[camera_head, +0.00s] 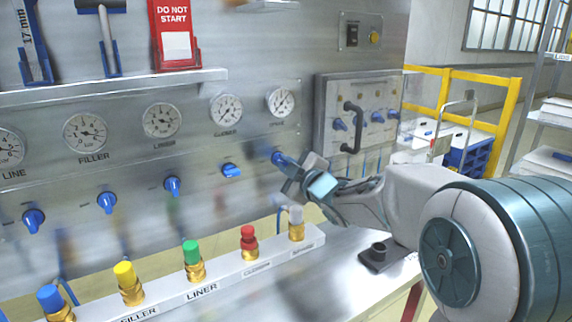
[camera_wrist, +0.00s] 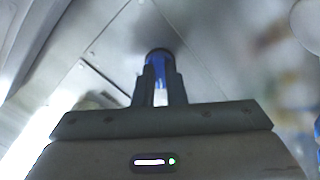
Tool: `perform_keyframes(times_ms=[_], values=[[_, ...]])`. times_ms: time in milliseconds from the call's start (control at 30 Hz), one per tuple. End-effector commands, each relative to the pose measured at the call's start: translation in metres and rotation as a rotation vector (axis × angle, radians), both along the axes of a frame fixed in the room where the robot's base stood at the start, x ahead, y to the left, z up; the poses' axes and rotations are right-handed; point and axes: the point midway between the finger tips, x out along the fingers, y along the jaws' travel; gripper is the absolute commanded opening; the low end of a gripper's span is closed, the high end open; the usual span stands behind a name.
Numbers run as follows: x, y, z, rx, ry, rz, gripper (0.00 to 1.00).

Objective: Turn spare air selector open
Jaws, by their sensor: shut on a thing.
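The spare air selector (camera_head: 277,157) is a blue knob on the steel panel, below the rightmost gauge (camera_head: 281,101). My gripper (camera_head: 285,163) is at this knob, reaching in from the right. In the wrist view the two fingers of my gripper (camera_wrist: 160,88) are closed on the blue knob (camera_wrist: 158,58). The fingers and wrist hide part of the knob in the head view, and its exact angle cannot be told.
Several other blue selectors, such as the nearest one (camera_head: 231,170), line the panel to the left. A rail with coloured couplings (camera_head: 248,240) stands below. A grey box with a black handle (camera_head: 352,127) is to the right. A small black fixture (camera_head: 379,254) sits on the bench.

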Motion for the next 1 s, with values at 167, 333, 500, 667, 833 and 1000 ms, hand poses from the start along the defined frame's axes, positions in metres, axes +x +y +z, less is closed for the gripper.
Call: perform_keyframes(times_ms=[167, 333, 500, 667, 833, 1000], values=[[0.0001, -0.0009, -0.0009, 0.139, 0.098, -0.002, 0.0], [0.0002, -0.001, -0.0004, 0.272, 0.188, -0.002, 0.0], [-0.0002, -0.0006, -0.0005, 0.405, 0.279, -0.001, 0.0], [-0.0001, -0.0008, -0.0012, 0.524, 0.361, -0.003, 0.0], [-0.0001, -0.0005, -0.0016, 0.631, 0.433, -0.003, 0.0], [-0.0003, -0.0004, -0.002, 0.711, 0.487, -0.003, 0.0]])
